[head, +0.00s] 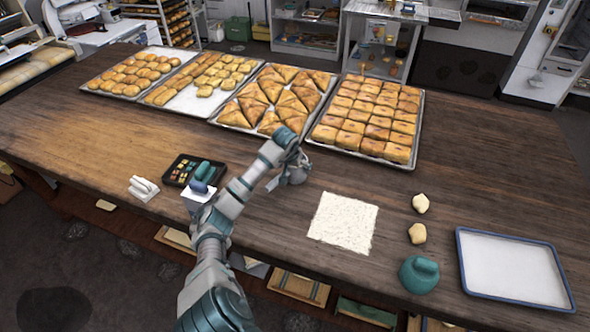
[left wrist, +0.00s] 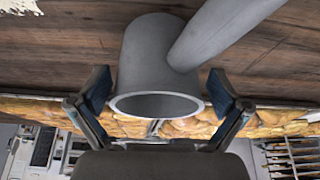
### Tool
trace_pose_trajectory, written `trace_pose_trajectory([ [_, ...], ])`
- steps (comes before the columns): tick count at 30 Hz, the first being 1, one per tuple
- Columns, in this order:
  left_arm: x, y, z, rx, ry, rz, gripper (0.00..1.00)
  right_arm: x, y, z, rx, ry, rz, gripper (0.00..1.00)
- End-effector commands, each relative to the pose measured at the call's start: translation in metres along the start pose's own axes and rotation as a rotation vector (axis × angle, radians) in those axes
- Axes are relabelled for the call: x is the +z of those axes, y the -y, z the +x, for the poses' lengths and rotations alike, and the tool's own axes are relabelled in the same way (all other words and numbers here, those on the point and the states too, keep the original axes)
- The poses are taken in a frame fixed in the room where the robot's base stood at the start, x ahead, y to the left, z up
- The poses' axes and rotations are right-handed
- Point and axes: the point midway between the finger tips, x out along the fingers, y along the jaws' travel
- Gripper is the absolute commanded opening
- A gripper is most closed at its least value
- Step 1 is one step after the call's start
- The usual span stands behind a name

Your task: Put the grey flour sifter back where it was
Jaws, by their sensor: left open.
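The grey flour sifter (head: 298,175) is on the wooden table, left of and behind the white floured patch (head: 343,222). In the left wrist view the sifter (left wrist: 150,55) is a plain grey cylinder with a round rim and a thick handle slanting to the upper right. My left gripper (head: 288,160) is at the sifter in the head view. In the left wrist view the left gripper (left wrist: 158,92) has its fingers apart, one on each side of the sifter; I cannot tell whether they touch it. The right gripper is not in view.
Baking trays with pastries (head: 417,150) line the far side. A black tray (head: 170,174), a white-handled tool (head: 143,188) and a teal-handled stamp (head: 203,178) lie left. Dough pieces (head: 417,233), a teal object (head: 419,275) and a blue-rimmed tray (head: 461,262) are right.

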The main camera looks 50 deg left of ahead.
Motion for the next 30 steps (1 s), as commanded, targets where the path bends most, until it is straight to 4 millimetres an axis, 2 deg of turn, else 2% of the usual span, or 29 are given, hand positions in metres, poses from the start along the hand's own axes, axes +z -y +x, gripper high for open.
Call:
trace_pose_trajectory([
  [6, -0.001, 0.0, -0.053, -0.008, -0.007, 0.005, 1.0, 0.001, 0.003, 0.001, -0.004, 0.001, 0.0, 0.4],
  [12, 0.001, -0.003, -0.09, -0.006, -0.005, 0.004, 1.0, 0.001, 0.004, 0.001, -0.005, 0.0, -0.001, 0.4],
  [18, 0.0, -0.002, -0.102, -0.003, -0.001, 0.002, 1.0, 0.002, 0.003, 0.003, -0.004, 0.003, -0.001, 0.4],
  [30, 0.0, -0.001, -0.101, -0.002, 0.0, 0.001, 1.0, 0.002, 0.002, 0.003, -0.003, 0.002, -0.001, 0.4],
])
